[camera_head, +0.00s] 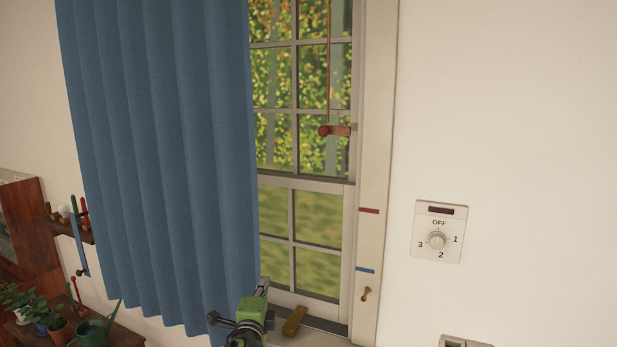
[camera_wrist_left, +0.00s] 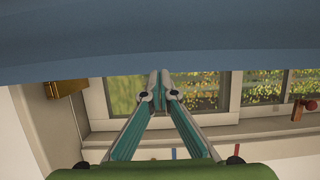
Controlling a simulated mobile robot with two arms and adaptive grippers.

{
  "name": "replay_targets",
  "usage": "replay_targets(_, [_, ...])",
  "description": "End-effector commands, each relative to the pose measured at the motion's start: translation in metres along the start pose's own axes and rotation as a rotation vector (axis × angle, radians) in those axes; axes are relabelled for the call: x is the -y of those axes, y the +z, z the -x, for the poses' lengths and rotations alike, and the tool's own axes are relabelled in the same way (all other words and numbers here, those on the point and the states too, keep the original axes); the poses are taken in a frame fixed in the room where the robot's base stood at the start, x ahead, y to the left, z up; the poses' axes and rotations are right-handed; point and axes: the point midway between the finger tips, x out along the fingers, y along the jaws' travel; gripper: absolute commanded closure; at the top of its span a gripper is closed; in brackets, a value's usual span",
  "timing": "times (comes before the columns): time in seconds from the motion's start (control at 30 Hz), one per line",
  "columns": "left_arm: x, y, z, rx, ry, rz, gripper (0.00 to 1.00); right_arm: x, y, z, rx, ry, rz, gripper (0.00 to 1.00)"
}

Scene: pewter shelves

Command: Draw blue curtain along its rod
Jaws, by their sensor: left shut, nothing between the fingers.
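The blue curtain (camera_head: 160,150) hangs in folds over the left part of the window, its rod out of view above. In the left wrist view the curtain (camera_wrist_left: 160,40) fills the top as a wide blue band. My left gripper (camera_head: 263,286) is at the curtain's lower right edge in the head view, low by the sill. In the left wrist view the left gripper (camera_wrist_left: 160,85) has its fingertips together and empty, close to the curtain's edge; I cannot tell whether they touch it. My right gripper is not in view.
The window frame (camera_head: 370,150) carries a red mark and a blue mark. A cord with a wooden handle (camera_head: 335,130) hangs before the glass. A brass block (camera_head: 295,320) is on the sill. A dial (camera_head: 437,240) is on the right wall. Potted plants (camera_head: 58,328) stand lower left.

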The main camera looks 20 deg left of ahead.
Motion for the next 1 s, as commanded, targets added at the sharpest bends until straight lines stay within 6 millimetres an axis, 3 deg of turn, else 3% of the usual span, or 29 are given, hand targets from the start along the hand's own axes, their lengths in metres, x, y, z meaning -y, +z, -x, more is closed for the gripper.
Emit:
replay_targets(0.7, [0.001, 0.112, -0.040, 0.005, -0.001, -0.003, 1.00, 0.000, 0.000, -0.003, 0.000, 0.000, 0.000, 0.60])
replay_targets(1.0, [0.000, 0.131, -0.048, 0.001, 0.000, 0.000, 1.00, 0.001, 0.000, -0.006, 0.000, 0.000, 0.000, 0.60])
